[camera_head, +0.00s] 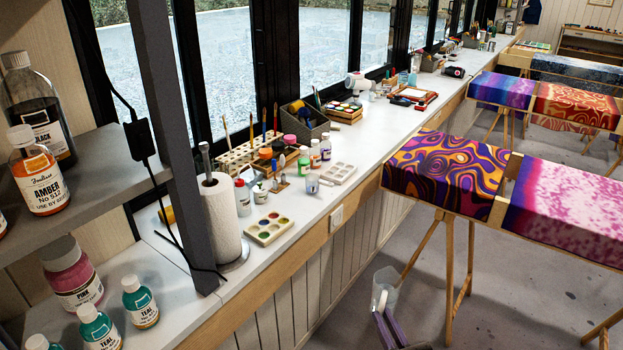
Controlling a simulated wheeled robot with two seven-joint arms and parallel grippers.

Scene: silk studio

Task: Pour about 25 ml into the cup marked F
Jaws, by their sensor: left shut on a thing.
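My left gripper (388,326) shows at the bottom edge, right of centre, cut off by the frame. It is shut on a clear container (390,277) that stands out in front of the floor. Something whitish shows low in the container; whether it is liquid or part of the gripper I cannot tell. I cannot make out a cup marked F anywhere in view. My right gripper is not in view.
A long white counter (215,295) runs under the windows, with a paper roll (214,215), a paint palette (269,229) and small bottles. Dye bottles, amber (38,172) and teal (139,301) among them, stand at left. Fabric-covered frames (440,172) stand at right.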

